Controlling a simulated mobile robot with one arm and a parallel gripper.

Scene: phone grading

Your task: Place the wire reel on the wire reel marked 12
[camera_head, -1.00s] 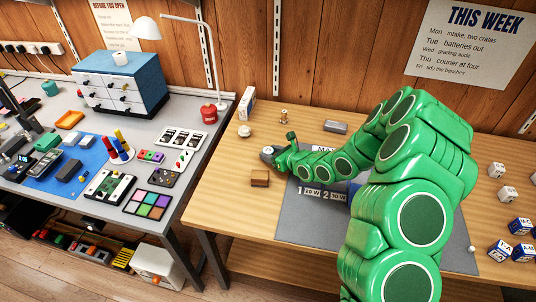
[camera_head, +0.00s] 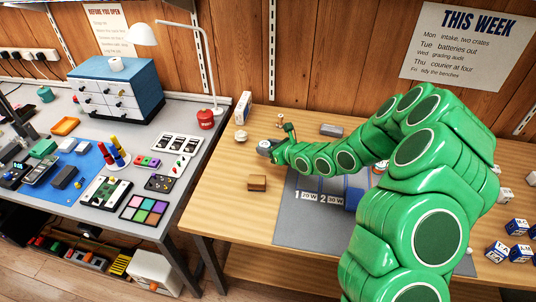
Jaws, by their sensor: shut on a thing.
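My gripper (camera_head: 265,147) is at the end of my green arm, low over the back left of the wooden bench. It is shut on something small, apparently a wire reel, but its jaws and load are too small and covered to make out. A small spool-shaped thing (camera_head: 280,119) stands upright behind and to the right of my gripper, apart from it. A small round white-topped thing (camera_head: 241,136) sits to its left. Either could be the reel marked 12; no such number is readable.
A brown block (camera_head: 257,183) lies in front of my gripper. A grey mat (camera_head: 290,220) with numbered spots is partly under my arm. A white box (camera_head: 242,108) and a grey block (camera_head: 331,130) stand at the back. Several cubes (camera_head: 517,227) lie at the right.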

